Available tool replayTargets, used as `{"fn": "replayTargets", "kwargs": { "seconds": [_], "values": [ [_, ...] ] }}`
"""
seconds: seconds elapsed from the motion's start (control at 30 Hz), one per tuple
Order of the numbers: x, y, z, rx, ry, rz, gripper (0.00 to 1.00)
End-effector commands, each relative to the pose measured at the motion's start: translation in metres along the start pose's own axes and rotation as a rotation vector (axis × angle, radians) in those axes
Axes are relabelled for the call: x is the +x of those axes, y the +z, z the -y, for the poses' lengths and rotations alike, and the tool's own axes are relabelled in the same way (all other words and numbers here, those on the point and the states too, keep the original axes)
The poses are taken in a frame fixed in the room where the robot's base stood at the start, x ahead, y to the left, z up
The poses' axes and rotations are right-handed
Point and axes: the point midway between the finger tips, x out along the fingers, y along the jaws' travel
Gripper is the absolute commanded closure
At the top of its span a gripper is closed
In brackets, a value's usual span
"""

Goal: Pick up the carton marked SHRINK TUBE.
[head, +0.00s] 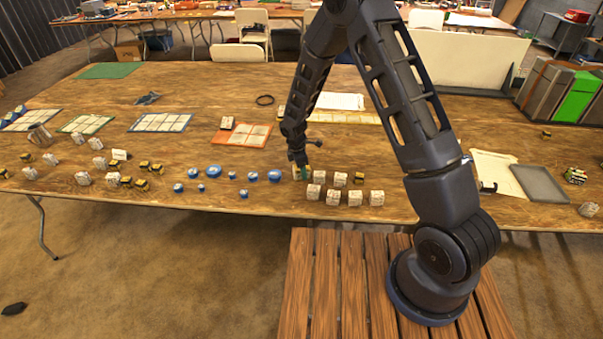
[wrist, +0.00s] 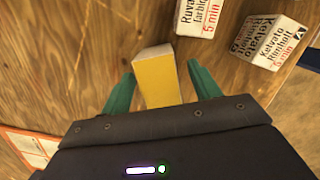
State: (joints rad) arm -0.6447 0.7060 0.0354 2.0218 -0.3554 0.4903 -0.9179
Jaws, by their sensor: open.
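A plain yellow carton (wrist: 157,78) stands in the wrist view between the two green fingers of my gripper (wrist: 161,72). The fingers are open, one on each side of it, with a small gap visible at the right. I see no lettering on its visible faces, so I cannot tell whether it is marked SHRINK TUBE. In the head view my gripper (head: 303,172) is low over the front of the table, at the left end of a group of white cartons. The carton between the fingers is mostly hidden there.
White printed cartons (wrist: 271,41) lie close by at the upper right of the wrist view. In the head view, several white cartons (head: 355,198) stand right of my gripper and blue round items (head: 274,175) left. An orange sheet (head: 241,136) lies behind. The table's front edge is near.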

Motion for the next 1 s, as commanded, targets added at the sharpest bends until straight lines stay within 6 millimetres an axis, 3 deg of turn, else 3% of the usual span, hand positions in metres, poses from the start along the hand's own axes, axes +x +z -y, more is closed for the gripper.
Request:
{"fn": "replayTargets", "kwargs": {
  "seconds": [0.1,0.33,0.6,1.0],
  "values": [
    [0.0122,0.0002,-0.0001,0.0,-0.001,0.0,0.38],
    [0.0135,0.0004,-0.0006,0.001,0.001,0.0,0.38],
    [0.0134,0.0004,-0.0005,0.001,0.001,0.0,0.86],
    [0.0046,0.0016,-0.0008,0.001,0.001,-0.001,0.86]
  ]
}}
